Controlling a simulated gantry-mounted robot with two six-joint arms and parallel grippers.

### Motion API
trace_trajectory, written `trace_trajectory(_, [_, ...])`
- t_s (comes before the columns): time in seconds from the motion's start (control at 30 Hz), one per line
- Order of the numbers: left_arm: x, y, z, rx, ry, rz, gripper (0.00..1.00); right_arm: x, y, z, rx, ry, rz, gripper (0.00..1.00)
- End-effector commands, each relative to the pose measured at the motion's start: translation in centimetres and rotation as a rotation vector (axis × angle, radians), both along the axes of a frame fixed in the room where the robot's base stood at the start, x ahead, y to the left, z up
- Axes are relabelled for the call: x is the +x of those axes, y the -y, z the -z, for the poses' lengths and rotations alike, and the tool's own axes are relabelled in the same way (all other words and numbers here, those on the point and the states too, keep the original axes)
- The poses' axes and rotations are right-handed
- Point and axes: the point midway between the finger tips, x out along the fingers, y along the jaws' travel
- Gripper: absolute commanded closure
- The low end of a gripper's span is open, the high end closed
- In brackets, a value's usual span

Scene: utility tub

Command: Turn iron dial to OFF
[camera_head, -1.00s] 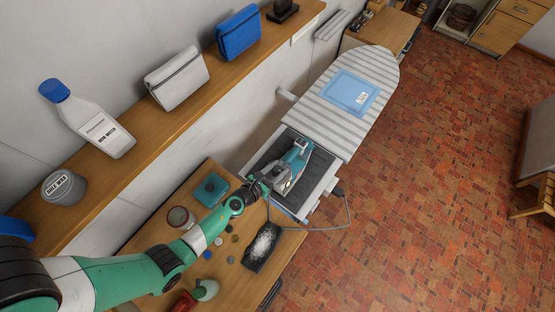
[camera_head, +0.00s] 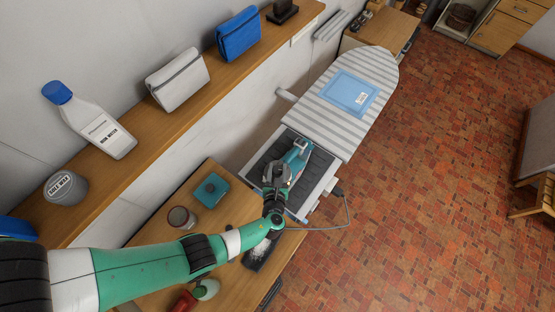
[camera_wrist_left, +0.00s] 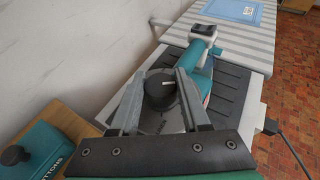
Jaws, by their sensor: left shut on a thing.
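The teal and grey iron (camera_head: 297,158) lies on the dark ribbed rest (camera_head: 258,172) at the near end of the striped ironing board. In the left wrist view the iron's teal handle (camera_wrist_left: 204,56) points away from me. Its round dark dial (camera_wrist_left: 160,88), with a pale pointer mark, sits between my left gripper's fingers. My left gripper (camera_head: 277,174) is at the iron's near end; in the wrist view its two fingers (camera_wrist_left: 159,95) are closed about the dial. I cannot read the dial's setting. My right gripper is in neither view.
The striped board (camera_head: 335,112) carries a blue folded cloth (camera_head: 350,93). The iron's cord (camera_head: 345,212) loops at the right. A wooden table (camera_head: 150,236) holds a teal box (camera_head: 211,189), a jar (camera_head: 181,218) and a dark tray. The shelf (camera_head: 170,118) at the left holds a bottle and pouches.

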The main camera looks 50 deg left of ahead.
Motion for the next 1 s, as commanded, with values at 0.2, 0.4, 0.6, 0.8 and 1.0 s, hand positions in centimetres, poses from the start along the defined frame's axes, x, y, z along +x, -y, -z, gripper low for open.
trace_trajectory(0.2, [-0.04, -0.02, 0.05, -0.001, -0.002, -0.009, 1.00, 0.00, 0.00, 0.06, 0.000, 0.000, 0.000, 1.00])
trace_trajectory(0.4, [-0.04, -0.03, 0.05, -0.001, -0.002, -0.009, 1.00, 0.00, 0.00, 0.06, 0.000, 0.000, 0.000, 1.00])
trace_trajectory(0.6, [-0.04, -0.03, 0.03, -0.001, -0.001, -0.008, 0.23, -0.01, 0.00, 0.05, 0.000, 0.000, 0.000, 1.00])
trace_trajectory(0.8, [-0.03, -0.02, 0.02, 0.000, -0.001, -0.007, 0.23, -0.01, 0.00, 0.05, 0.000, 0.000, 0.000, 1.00])
trace_trajectory(1.0, [-0.30, 0.18, -0.56, 0.000, -0.001, -0.007, 0.23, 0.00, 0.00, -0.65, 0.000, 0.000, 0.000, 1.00])
